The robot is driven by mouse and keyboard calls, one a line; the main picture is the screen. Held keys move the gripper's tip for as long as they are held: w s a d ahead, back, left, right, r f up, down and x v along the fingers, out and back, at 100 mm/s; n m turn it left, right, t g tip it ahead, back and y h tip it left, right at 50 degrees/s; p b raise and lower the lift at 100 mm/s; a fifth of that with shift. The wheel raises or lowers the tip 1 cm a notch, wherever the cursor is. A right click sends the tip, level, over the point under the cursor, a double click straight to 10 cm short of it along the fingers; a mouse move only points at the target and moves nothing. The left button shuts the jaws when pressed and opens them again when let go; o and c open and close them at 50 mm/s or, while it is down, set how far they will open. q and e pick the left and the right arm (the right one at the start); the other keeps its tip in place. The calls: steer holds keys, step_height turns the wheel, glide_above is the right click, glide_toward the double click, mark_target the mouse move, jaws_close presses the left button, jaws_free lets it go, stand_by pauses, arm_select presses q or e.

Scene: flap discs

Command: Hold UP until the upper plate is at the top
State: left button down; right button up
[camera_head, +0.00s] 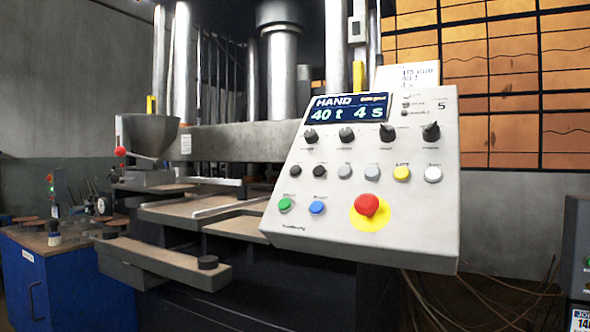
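The press control panel (300,218) stands tilted at the right of centre. Its display (347,109) reads HAND, 40 t, 4 s. Below it are a row of black knobs, then a row of small round buttons in black, grey, yellow (401,173) and white. I cannot read which button is UP. A wide grey plate (240,143), seemingly the upper plate, hangs level under the thick ram (286,75), with a gap above the lower table (190,217). The panel hides its right part. Neither of my grippers shows.
A red emergency-stop knob (367,205) on a yellow ring, a green button (285,204) and a blue button (317,207) sit low on the panel. A metal hopper (146,135) and a blue cabinet (70,285) stand left. Loose cables lie on the floor at right.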

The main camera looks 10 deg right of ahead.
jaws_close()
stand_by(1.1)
